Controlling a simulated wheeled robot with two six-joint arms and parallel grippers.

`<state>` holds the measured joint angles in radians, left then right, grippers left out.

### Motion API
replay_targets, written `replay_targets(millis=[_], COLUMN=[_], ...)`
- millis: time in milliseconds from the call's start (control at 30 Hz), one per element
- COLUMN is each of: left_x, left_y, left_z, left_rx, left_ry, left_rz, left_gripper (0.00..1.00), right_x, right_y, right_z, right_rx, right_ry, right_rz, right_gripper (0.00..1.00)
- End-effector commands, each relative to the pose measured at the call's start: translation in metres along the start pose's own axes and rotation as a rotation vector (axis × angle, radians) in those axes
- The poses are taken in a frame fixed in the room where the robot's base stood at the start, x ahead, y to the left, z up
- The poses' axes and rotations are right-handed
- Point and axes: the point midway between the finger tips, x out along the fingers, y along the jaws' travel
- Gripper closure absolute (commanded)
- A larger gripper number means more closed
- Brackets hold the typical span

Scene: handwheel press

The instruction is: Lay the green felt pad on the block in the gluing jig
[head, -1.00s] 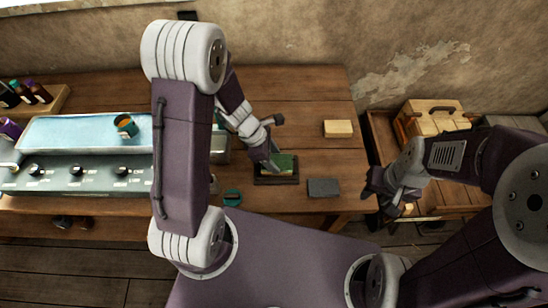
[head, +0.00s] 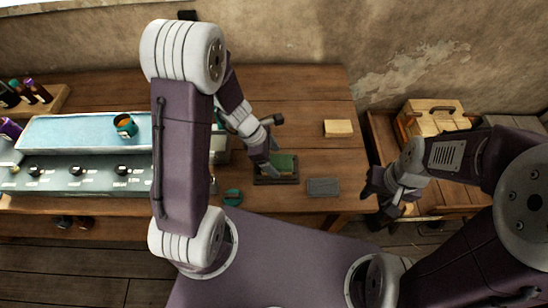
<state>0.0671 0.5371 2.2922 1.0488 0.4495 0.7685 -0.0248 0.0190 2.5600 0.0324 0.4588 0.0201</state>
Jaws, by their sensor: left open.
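The green felt pad (head: 284,162) lies in the dark gluing jig (head: 290,179) on the bench; the block under it is hidden. My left gripper (head: 272,170) is open at the left side of the pad, its fingertips close to the pad's edge. I cannot tell whether they touch it. My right gripper (head: 376,200) is off the bench's right side, away from the jig, and its finger gap is too small to read.
A grey block (head: 323,187) lies right of the jig and a light wooden block (head: 338,128) behind it. A teal round object (head: 232,197) sits at the bench's front edge. A machine with knobs (head: 85,172) fills the left. A wooden box (head: 432,116) stands at right.

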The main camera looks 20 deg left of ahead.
Motion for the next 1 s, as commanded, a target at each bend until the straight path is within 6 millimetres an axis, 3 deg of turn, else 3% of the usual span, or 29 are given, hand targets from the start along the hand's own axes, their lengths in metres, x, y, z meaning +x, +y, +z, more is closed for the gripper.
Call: replay_targets(millis=[200,400,1000], left_x=[-0.048,-0.082,-0.089], left_y=[0.002,0.001,0.0], left_z=[0.002,0.001,0.0], left_rx=[0.0,0.0,0.0], left_ry=[0.0,0.0,0.0], left_rz=[0.006,0.004,0.0], left_gripper=[0.21,0.21,0.21], right_x=[-0.023,-0.033,-0.033], right_y=[-0.001,-0.001,-0.001], right_z=[-0.002,-0.003,-0.004], right_rx=[0.0,0.0,0.0], right_ry=[0.0,0.0,0.0], right_rz=[0.0,0.0,0.0], right_gripper=[0.61,0.61,0.61])
